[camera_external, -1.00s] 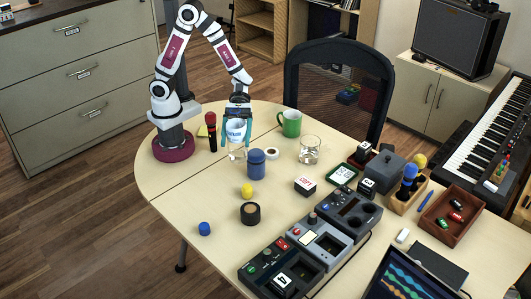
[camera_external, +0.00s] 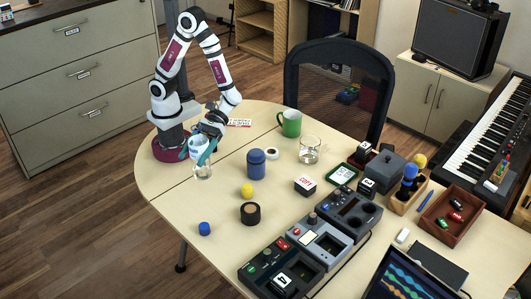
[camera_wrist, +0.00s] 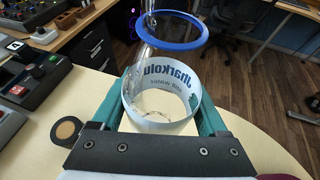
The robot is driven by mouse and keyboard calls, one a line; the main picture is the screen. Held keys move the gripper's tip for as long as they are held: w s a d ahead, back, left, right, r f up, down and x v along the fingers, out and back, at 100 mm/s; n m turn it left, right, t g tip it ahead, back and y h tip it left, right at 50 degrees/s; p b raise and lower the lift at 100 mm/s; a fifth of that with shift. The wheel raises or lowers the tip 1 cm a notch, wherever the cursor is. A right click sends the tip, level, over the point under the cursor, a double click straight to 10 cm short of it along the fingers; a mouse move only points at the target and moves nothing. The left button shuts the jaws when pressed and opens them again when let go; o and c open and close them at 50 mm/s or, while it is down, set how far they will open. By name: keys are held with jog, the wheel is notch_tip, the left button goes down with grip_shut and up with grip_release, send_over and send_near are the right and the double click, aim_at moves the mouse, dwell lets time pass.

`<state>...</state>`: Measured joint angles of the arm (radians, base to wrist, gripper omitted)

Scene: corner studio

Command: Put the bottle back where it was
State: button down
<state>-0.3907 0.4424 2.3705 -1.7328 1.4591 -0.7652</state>
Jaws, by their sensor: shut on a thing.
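The bottle (camera_external: 204,172) is clear, with a pale blue and white label. It is upright or nearly so at the left part of the table (camera_external: 165,205), in front of my base. My gripper (camera_external: 202,150) is shut around it. I cannot tell whether its bottom touches the table.
A blue jar (camera_external: 256,165), white ring (camera_external: 272,153), yellow ball (camera_external: 247,190), dark round tin (camera_external: 250,213) and blue cap (camera_external: 204,228) lie right and front. A green mug (camera_external: 290,123) and glass (camera_external: 309,150) stand farther back.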

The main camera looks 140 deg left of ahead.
aim_at(199, 178)
notch_tip(199, 178, down, 10)
jog(key=shift+r, duration=0.1)
dwell(0.4)
grip_release()
jog(key=shift+a, duration=0.1)
jog(key=v, duration=1.2)
